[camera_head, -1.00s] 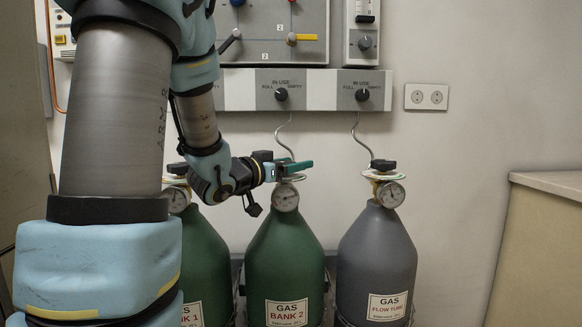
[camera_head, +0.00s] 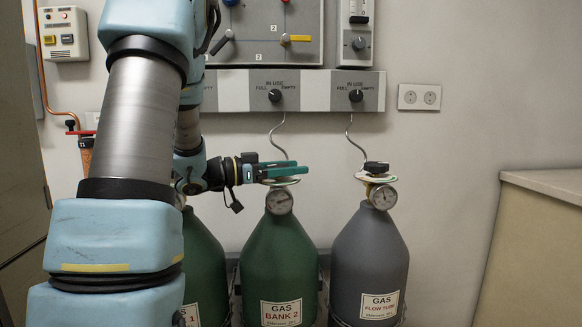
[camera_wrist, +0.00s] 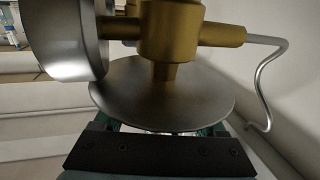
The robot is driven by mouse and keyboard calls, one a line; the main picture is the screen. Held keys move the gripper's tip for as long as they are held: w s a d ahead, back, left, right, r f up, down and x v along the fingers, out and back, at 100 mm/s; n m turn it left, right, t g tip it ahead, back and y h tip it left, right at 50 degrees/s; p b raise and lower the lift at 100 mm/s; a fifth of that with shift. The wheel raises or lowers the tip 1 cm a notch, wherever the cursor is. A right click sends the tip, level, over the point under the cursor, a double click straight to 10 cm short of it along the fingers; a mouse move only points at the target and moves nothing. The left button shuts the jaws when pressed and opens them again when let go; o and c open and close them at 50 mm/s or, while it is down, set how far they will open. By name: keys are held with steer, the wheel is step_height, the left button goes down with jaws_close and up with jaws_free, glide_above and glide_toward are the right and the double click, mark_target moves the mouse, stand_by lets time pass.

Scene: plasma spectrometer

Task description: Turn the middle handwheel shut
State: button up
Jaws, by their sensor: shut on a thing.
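The middle cylinder (camera_head: 280,262) is green and labelled GAS BANK 2. A round dial gauge (camera_head: 279,201) and a pale disc (camera_head: 281,182) sit at its top. My gripper (camera_head: 287,169) reaches in level from the left, its teal fingers just above that disc, shut on the middle handwheel. The handwheel itself is hidden by the fingers. In the wrist view, the disc (camera_wrist: 165,95) covers the space between my teal fingers (camera_wrist: 163,129). The brass valve body (camera_wrist: 172,32) and the gauge's side (camera_wrist: 65,40) also show there.
A grey flow tube cylinder (camera_head: 370,262) with a black handwheel (camera_head: 376,168) stands to the right. A green cylinder (camera_head: 204,262) stands to the left, partly behind my arm. Thin bent gas pipes rise to the selector panel (camera_head: 315,91). A counter (camera_head: 545,183) is at far right.

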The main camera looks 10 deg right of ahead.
steer(key=shift+s, duration=0.1)
steer(key=o, duration=1.3)
steer(key=shift+d, duration=0.1)
steer(key=shift+r, duration=0.1)
step_height(320, 180, up, 10)
steer(key=shift+f+p, duration=0.1)
steer(key=shift+p, duration=0.45)
steer(key=shift+d, duration=0.1)
